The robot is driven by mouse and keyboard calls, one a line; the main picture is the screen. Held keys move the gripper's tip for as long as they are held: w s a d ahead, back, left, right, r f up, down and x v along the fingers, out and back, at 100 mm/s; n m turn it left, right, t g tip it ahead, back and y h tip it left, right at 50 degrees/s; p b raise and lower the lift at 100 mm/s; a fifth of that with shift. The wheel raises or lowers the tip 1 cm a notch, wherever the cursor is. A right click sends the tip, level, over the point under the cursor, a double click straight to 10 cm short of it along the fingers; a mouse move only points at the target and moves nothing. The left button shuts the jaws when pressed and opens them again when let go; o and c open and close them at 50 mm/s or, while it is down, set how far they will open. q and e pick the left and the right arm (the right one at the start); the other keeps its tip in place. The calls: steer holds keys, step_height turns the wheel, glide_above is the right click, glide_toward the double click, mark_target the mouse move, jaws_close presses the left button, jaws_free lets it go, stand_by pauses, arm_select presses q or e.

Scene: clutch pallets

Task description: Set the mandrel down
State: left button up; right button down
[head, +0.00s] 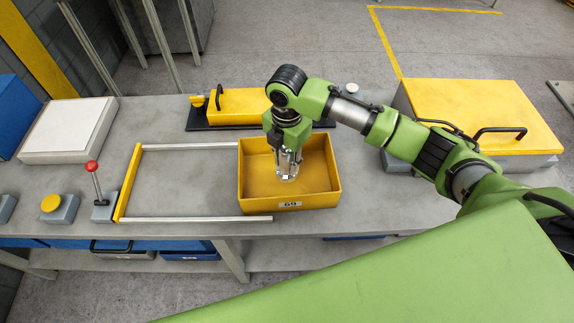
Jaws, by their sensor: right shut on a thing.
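No other part is visible in the bin. My left gripper is not in view.
A metal-railed frame with a yellow end bar (129,184) lies left of the bin. Beside it stand a red-knobbed lever (92,167) and a yellow button (51,203). Behind is a yellow block with a handle (240,104); a yellow-lidded case (485,112) stands right.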

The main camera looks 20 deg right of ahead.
mark_target(287, 168)
step_height(287, 168, down, 3)
steer(key=shift+w+p, duration=0.1)
steer(key=shift+p, duration=0.6)
steer(key=shift+f, duration=0.15)
steer(key=shift+f, duration=0.1)
steer(key=c, duration=1.6)
jaws_free()
steer(key=shift+f, duration=0.1)
step_height(287, 168, up, 12)
steer(key=b, duration=0.2)
steer(key=shift+r+b, duration=0.2)
steer(key=shift+b, duration=0.1)
